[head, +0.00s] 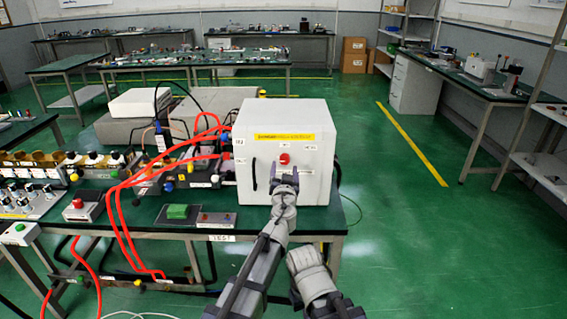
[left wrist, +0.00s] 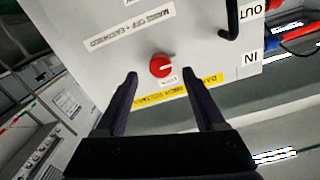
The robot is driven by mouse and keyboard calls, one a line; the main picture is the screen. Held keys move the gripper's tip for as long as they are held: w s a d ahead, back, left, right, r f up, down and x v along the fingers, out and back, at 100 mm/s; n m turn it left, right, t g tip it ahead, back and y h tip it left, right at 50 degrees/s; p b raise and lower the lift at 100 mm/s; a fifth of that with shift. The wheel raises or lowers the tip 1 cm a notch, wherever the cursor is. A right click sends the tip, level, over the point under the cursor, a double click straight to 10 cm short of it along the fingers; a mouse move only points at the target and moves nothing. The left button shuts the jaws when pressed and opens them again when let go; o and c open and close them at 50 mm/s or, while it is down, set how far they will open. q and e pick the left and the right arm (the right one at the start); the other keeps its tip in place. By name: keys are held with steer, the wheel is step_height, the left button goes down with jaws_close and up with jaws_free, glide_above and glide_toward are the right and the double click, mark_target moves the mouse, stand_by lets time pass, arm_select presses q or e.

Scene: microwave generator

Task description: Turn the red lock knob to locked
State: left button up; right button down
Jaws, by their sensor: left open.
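The red lock knob (head: 284,158) is on the front face of the white box (head: 255,135). In the left wrist view the knob (left wrist: 160,66) is round and red with a light pointer mark toward the picture's right. A small white label sits beside it, too small to read. My left gripper (head: 286,172) is in front of the box, just below the knob in the head view. In the left wrist view its two dark fingers (left wrist: 160,74) are open and empty, with the knob showing between their tips. I cannot tell the gap in depth. My right gripper does not show.
The box stands on a green-topped bench with red cables (head: 122,210) at its left. A black handle (head: 255,174) is left of the knob. Floor to the right is free.

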mark_target(284, 162)
arm_select(q)
steer(key=w, duration=0.4)
steer(key=shift+w, duration=0.2)
steer(key=shift+s, duration=0.1)
steer(key=shift+c, duration=0.3)
jaws_close()
